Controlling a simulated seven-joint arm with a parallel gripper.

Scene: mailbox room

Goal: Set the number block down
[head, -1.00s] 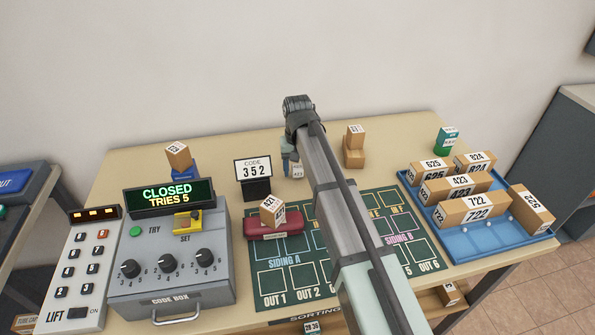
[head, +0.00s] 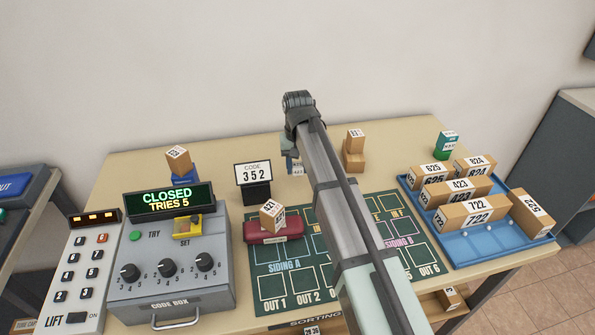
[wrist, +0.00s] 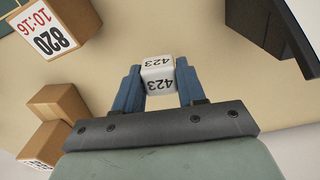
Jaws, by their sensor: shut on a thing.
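The number block, a small white cube marked 423 (wrist: 158,78), is between the two blue fingers of my gripper (wrist: 158,90) in the wrist view, and the fingers are shut on it. In the head view my gripper (head: 292,165) is at the back of the table, mostly hidden behind my arm, just right of the code sign. Only part of the white block (head: 297,170) shows there. I cannot tell whether the block touches the tabletop (wrist: 210,45).
The code sign reading 352 (head: 254,174) stands left of my gripper. Stacked brown boxes (head: 354,150) are to its right. In front are the green sorting mat (head: 262,260) and a red stand (head: 280,230) with a box. A blue tray (head: 490,252) holds several boxes. Bare tabletop lies around the block.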

